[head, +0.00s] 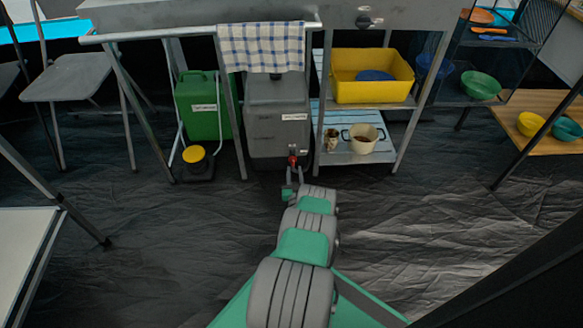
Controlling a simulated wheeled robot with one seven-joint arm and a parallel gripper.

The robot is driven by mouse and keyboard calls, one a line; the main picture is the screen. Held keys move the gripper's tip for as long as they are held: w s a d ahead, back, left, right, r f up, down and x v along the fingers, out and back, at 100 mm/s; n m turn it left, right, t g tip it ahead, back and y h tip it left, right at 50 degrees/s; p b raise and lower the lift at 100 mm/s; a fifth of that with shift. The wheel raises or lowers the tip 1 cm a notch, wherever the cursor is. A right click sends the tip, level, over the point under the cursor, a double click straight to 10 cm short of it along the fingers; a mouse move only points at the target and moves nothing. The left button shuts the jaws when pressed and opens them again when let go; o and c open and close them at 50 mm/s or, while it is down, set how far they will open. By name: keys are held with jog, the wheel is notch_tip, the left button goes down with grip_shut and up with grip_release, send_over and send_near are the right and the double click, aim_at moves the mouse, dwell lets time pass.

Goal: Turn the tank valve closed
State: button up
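The grey tank (276,112) stands on the floor under the metal counter, with a white label on its front. Its small red valve (293,160) is low on the front face, toward the right side. My arm reaches forward from the bottom of the head view, and my gripper (294,169) is right at the valve, just below and in front of it. The fingers are small and partly hidden by my wrist. I cannot tell whether they touch the valve or how far apart they are. The valve's handle angle is too small to read.
A green canister (202,108) and a yellow-topped pump (195,157) stand left of the tank. A shelf to the right holds a yellow basin (370,78) and a cream pot (362,138). A checked towel (261,46) hangs above the tank. Dark floor sheeting is clear around my arm.

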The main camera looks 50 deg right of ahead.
aim_at(293, 160)
jog(key=b+x, duration=0.1)
jog(key=x, duration=0.2)
jog(key=b+x, duration=0.1)
jog(key=shift+w+d+f+b, duration=0.2)
jog(key=shift+w+f+b, duration=0.1)
jog(key=shift+b, duration=0.05)
jog(key=shift+w+d+r, duration=0.2)
jog(key=shift+d, duration=0.05)
grip_shut()
